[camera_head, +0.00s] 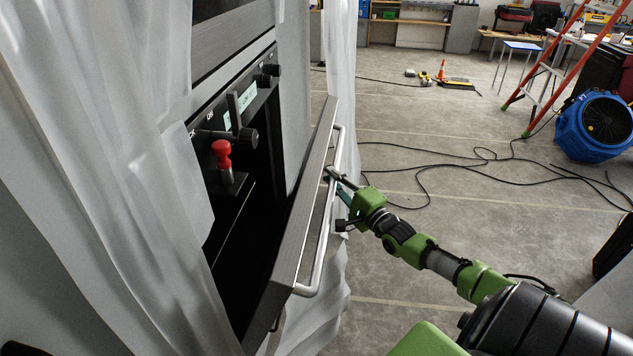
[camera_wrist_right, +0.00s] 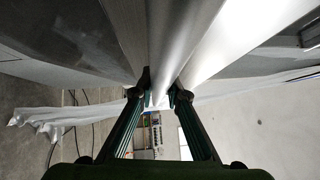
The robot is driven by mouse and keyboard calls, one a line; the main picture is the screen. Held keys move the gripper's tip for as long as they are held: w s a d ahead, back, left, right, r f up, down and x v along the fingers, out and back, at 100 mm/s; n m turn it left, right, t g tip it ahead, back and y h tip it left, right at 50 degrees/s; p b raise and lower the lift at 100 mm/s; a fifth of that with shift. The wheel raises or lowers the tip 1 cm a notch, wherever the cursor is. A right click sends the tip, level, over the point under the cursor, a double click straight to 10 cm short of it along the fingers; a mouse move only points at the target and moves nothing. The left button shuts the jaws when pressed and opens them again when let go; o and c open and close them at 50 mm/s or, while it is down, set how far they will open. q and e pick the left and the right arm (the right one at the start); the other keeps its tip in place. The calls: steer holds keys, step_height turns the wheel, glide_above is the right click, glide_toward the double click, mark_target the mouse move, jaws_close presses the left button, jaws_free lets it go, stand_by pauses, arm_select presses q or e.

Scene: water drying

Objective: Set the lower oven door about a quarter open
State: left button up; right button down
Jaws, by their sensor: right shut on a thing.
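The lower oven door (camera_head: 302,210) stands partly open in the head view, its top edge tilted out from the dark oven opening (camera_head: 262,190). A metal bar handle (camera_head: 321,225) runs along its outer face. My right gripper (camera_head: 333,182) is at the handle, toward its far half, and is shut on it. In the right wrist view the handle (camera_wrist_right: 178,50) passes between the two fingertips (camera_wrist_right: 164,92), with the door surface beside it. My left gripper is not in view.
White plastic sheeting (camera_head: 130,120) hangs close around the oven. Cables (camera_head: 480,160) lie on the floor. A blue fan (camera_head: 597,125) and an orange ladder (camera_head: 560,60) stand at right.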

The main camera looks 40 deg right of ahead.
steer(key=shift+s+d+f+m+b, duration=0.3)
steer(key=shift+s+d+f+b, duration=0.2)
steer(key=shift+s+d+f, duration=0.3)
steer(key=shift+s+a+r, duration=0.1)
steer(key=c, duration=2)
jaws_free()
steer(key=shift+o, duration=0.2)
steer(key=shift+r, duration=0.1)
steer(key=s+a+f, duration=0.1)
steer(key=s, duration=1)
steer(key=shift+s+f, duration=0.35)
steer(key=shift+s, duration=0.05)
